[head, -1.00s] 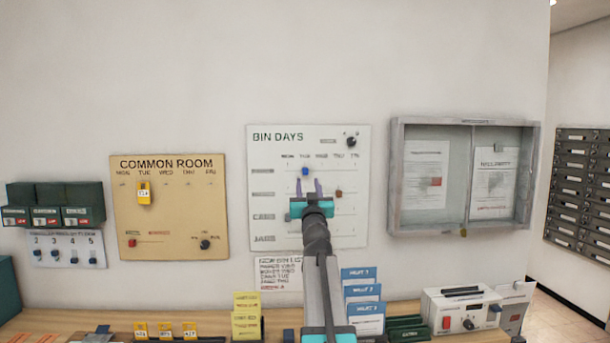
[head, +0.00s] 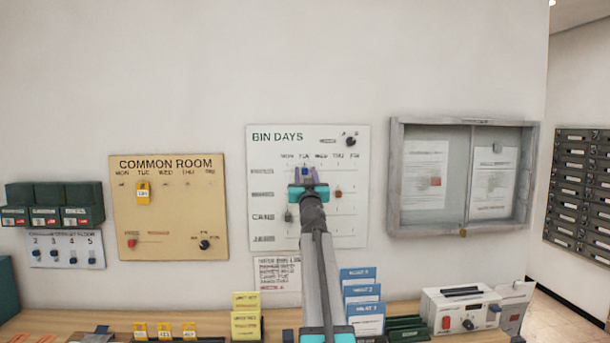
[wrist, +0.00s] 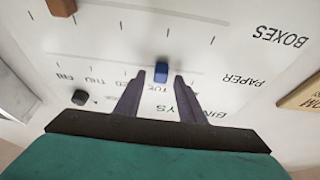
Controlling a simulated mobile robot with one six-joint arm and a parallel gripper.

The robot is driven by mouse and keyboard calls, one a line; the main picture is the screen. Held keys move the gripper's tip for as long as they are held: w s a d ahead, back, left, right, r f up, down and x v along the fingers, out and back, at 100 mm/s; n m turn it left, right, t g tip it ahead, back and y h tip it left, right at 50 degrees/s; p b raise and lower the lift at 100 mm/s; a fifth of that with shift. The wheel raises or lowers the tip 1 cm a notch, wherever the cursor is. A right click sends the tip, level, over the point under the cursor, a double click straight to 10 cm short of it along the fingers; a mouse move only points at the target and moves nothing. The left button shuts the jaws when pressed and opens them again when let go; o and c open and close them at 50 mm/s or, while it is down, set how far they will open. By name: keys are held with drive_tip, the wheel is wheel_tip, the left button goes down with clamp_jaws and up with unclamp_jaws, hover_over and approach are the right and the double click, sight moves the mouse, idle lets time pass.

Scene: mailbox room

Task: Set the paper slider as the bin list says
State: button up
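The white BIN DAYS board (head: 265,155) hangs on the wall. Its blue paper slider (head: 305,171) sits in the PAPER row, under about TUE; the wrist view, upside down, shows this slider (wrist: 161,72) too. My gripper (head: 304,176) is up at that row. In the wrist view its two dark fingers (wrist: 159,79) are open, one on each side of the slider, with a small gap visible on both sides. The bin list (head: 278,274) is a paper below the board; its small print is mostly too blurred to read.
A brown slider (head: 338,193) is in the BOXES row and a grey slider (head: 288,216) in the CANS row. A dark knob (head: 351,142) is at the board's top right. The COMMON ROOM board (head: 170,220) hangs left, a glazed notice case (head: 395,180) right.

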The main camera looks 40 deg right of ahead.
drive_tip(key=shift+w+r, duration=0.1)
drive_tip(key=shift+w, duration=0.05)
drive_tip(key=shift+d, duration=0.1)
clamp_jaws()
drive_tip(key=shift+d+r, duration=0.1)
